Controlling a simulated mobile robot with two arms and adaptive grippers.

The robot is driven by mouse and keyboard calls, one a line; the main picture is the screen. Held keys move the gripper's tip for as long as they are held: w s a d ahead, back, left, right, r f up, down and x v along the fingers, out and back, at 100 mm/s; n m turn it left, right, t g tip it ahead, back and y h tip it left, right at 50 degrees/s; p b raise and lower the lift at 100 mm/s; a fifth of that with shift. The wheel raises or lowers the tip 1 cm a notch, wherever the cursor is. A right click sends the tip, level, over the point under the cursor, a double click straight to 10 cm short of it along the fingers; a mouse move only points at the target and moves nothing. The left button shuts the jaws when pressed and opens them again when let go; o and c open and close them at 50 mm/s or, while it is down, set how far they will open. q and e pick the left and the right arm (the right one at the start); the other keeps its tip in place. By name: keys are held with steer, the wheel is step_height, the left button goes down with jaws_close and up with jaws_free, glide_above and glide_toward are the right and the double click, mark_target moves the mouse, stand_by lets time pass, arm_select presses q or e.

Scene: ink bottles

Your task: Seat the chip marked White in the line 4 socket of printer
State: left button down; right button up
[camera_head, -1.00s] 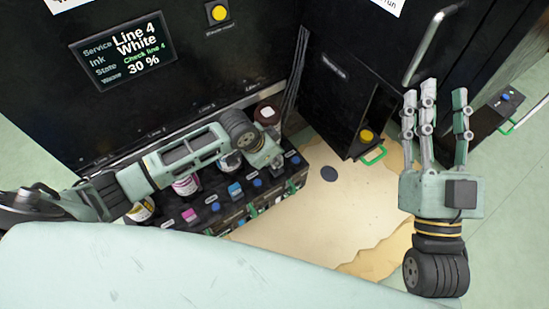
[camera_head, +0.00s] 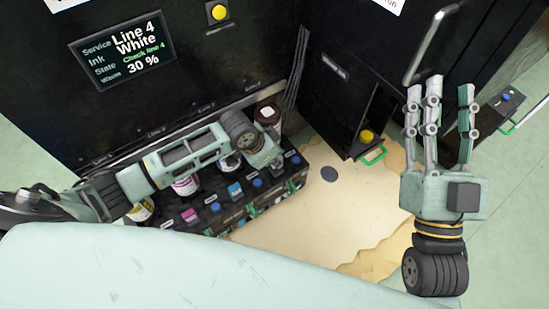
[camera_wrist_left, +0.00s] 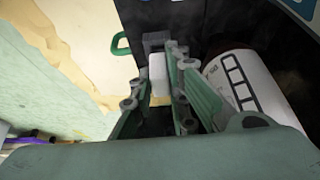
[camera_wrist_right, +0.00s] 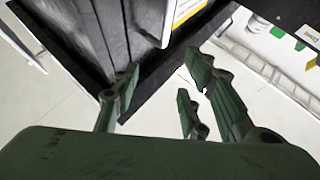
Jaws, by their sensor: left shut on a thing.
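The printer (camera_head: 60,125) is a black cabinet whose screen (camera_head: 123,49) reads Line 4, White, Check line 4. A row of chip sockets (camera_head: 288,181) runs along its lower front, with coloured chips in several. My left gripper (camera_wrist_left: 159,85) is shut on a small white chip (camera_wrist_left: 157,69), low at the right end of that row. My right gripper (camera_head: 440,95) is open and empty, beside the cabinet's handle.
A magenta-labelled bottle (camera_head: 185,186) stands further left. An open bay with a yellow button (camera_head: 366,136) and green handle (camera_head: 374,155) is to the right.

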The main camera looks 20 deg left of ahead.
arm_select(q)
steer(key=shift+s+p, duration=0.1)
steer(key=shift+p, duration=0.35)
arm_select(e)
steer(key=shift+w+d+f+g+h, duration=0.1)
steer(key=shift+w+f+g+h, duration=0.1)
steer(key=shift+w+f+g, duration=0.4)
steer(key=shift+w+a+f+g+h, duration=0.1)
steer(key=shift+f+g+h, duration=0.2)
steer(key=shift+f, duration=0.65)
steer(key=shift+w+d+f+g+h, duration=0.1)
steer(key=shift+w+f+g, duration=0.35)
steer(key=shift+f, duration=0.3)
steer(key=shift+s, duration=0.1)
arm_select(q)
steer(key=shift+p, duration=0.35)
arm_select(e)
steer(key=f+g, duration=0.2)
steer(key=f, duration=0.1)
steer(key=f+g, duration=0.1)
steer(key=shift+w+d+f+h, duration=0.15)
steer(key=shift+w+f+h, duration=0.15)
steer(key=shift+w+f, duration=0.1)
arm_select(q)
steer(key=shift+f+p, duration=0.25)
steer(key=shift+p, duration=0.05)
arm_select(e)
steer(key=shift+f, duration=0.1)
